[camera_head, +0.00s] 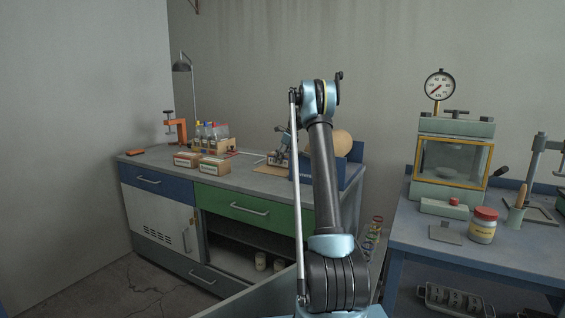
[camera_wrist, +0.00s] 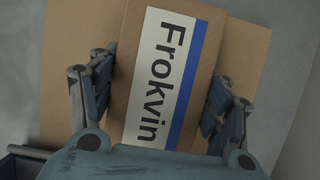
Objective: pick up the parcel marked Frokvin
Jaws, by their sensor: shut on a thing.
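The parcel marked Frokvin (camera_wrist: 205,45) is a brown cardboard box with a white label, black letters and a blue stripe. It fills the middle of the wrist view. My gripper (camera_wrist: 161,82) is shut on it, one finger at each long side. A flat tan cardboard sheet (camera_wrist: 255,60) lies below the parcel; I cannot tell whether they touch. In the head view my gripper (camera_head: 279,157) is small, over the sheet (camera_head: 268,170) on the bench, and the held parcel is hard to make out there.
Two other small parcels, one at the left (camera_head: 186,159) and one at the right (camera_head: 213,167), stand on the grey bench (camera_head: 240,178). Behind them is a rack of bottles (camera_head: 222,145). A blue crate (camera_head: 353,172) stands right of the sheet, partly hidden by my arm.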

